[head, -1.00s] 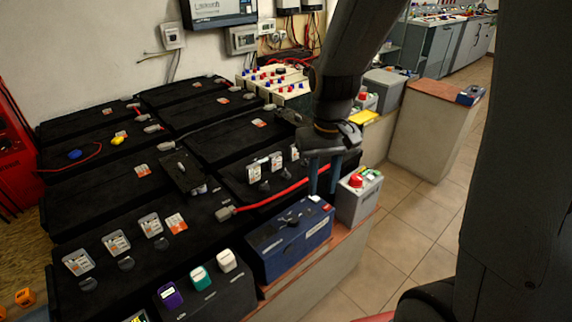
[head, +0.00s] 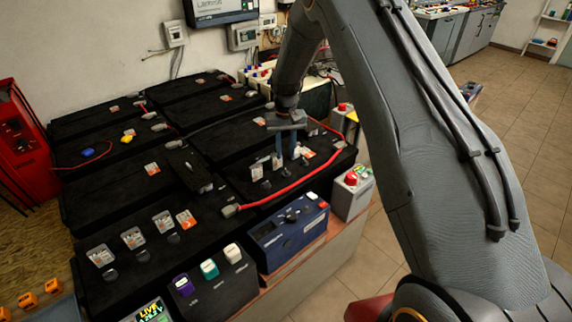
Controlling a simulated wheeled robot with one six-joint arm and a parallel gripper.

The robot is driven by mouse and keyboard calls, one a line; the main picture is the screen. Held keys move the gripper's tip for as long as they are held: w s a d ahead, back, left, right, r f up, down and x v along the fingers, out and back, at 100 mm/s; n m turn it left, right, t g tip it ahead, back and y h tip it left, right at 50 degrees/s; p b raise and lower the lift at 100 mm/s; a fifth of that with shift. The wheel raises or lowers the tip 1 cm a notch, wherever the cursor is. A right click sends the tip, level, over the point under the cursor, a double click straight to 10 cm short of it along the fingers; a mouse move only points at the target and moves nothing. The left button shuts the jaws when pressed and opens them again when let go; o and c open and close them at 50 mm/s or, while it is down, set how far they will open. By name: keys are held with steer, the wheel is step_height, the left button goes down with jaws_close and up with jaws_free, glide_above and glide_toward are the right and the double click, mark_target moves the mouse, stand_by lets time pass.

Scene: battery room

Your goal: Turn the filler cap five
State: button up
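Small dark filler caps stand beside clear-and-white tags on the black batteries. Their numbers are too small to read, so I cannot tell which is cap five. On the middle right battery, one cap (head: 265,185) shows in front of a tag (head: 257,172); the other caps there are partly hidden by my gripper. My gripper (head: 286,160) points down over this battery's row of tags, with its two fingers apart. I cannot tell whether the fingers touch or surround a cap. The near left battery carries several more caps, such as one (head: 142,255) beside its tag.
A red cable (head: 285,197) runs along the battery's front edge. A blue box (head: 290,235) and a grey box with a red knob (head: 352,190) stand in front. A black box with coloured switches (head: 212,290) is at the near edge. Open tiled floor lies right.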

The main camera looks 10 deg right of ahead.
mark_target(286, 170)
steer(key=shift+f+p, duration=1.05)
steer(key=shift+f, duration=2.55)
steer(key=shift+c, duration=0.2)
jaws_close()
